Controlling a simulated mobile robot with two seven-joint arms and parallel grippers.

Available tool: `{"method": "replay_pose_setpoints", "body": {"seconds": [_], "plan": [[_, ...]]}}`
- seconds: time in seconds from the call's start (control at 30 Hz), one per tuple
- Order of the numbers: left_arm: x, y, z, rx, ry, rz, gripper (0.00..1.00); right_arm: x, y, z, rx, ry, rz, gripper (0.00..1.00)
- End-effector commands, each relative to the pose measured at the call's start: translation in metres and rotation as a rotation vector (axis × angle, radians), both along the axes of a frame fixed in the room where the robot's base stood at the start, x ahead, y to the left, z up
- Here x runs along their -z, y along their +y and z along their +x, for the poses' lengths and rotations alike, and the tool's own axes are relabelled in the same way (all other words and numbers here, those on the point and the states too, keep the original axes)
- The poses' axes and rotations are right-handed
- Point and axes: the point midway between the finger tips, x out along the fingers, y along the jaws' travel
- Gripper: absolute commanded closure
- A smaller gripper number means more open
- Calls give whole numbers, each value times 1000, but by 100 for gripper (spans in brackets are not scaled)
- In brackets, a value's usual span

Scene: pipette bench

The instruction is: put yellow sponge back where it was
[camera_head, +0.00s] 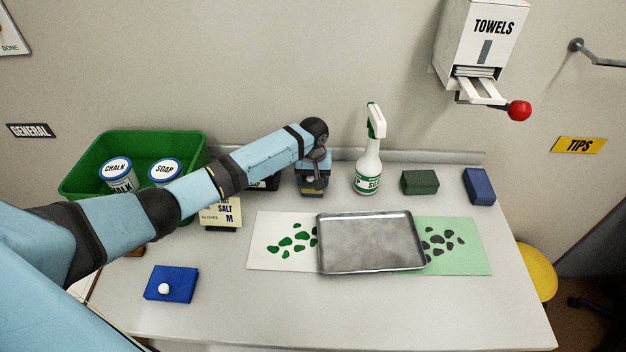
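My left arm comes in from the left, and its gripper (313,188) points down at the back middle of the bench, left of the spray bottle. A small yellow patch (310,179) shows at its fingers. It may be the yellow sponge, but it is mostly hidden by the gripper, and I cannot tell whether it is held or resting on the bench. No other yellow sponge shows on the bench. A dark green block (420,182) and a blue block (479,186) sit at the back right. My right gripper is not in view.
A spray bottle (368,160) stands right of the gripper. A metal tray (370,243) lies across white (262,255) and green (475,257) spotted mats. A green bin (90,166) with cans and a SALT card (220,217) are left. A blue pad (180,285) holds a white ball.

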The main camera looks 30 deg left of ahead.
Motion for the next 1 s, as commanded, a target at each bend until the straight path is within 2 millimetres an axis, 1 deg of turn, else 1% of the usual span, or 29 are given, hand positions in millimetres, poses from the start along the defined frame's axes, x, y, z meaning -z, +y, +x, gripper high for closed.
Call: {"method": "replay_pose_setpoints", "body": {"seconds": [0.03,0.37,0.4,0.47,0.5,0.83,0.93,1.0], "plan": [[3,0,0,0,-1,0,63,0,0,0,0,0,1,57],[5,0,0,-1,-1,0,63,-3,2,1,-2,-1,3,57],[6,0,0,-1,-1,0,34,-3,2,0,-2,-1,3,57],[6,0,0,-1,-2,0,20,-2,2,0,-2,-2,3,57],[6,0,0,-1,-1,0,11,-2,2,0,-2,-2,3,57],[4,1,1,0,-2,0,11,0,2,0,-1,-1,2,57],[-8,0,1,0,-3,0,11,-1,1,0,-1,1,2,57],[-20,1,1,-1,-4,0,11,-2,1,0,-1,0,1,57]]}}
